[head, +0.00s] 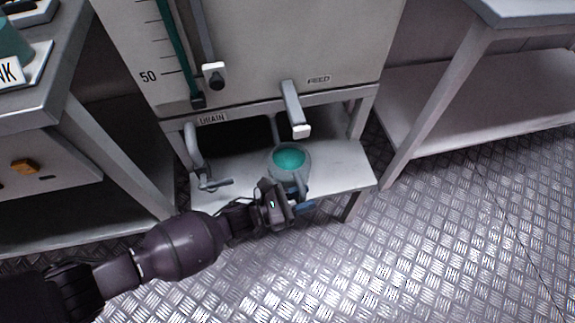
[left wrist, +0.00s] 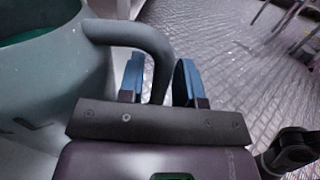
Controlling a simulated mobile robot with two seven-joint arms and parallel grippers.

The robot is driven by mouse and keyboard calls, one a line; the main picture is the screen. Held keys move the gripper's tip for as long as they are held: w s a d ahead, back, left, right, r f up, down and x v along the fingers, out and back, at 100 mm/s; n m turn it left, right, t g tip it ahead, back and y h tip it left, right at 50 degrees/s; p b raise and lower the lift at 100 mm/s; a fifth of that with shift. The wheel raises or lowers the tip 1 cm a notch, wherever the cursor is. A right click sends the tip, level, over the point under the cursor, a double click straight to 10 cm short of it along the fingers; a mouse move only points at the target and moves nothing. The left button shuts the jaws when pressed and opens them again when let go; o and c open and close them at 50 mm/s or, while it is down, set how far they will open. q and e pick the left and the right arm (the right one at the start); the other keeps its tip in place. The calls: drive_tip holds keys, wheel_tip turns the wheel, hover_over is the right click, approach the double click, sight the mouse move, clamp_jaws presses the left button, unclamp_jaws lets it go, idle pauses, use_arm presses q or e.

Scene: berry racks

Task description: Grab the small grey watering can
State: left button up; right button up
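The small grey watering can (head: 306,163) stands upright on the low shelf under the tank, below the FEED spout, with teal liquid inside. In the left wrist view its rounded grey body (left wrist: 45,85) fills the left side, and its curved handle (left wrist: 148,38) comes down between my fingers. My left gripper (head: 303,206) is at the near side of the can. In the left wrist view its two blue fingers (left wrist: 160,82) stand apart on either side of the handle, with a narrow gap showing on the left. My right gripper is not in view.
The low shelf (head: 345,170) carries a drain pipe with a lever (head: 214,184) left of the can. The FEED spout (head: 296,112) hangs just above and behind it. Grey benches stand left and right (head: 480,105). The metal floor (head: 430,240) in front is clear.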

use_arm(q)
clamp_jaws()
drive_tip(key=shift+w+r, duration=0.1)
drive_tip(key=shift+r, duration=0.05)
idle(0.9)
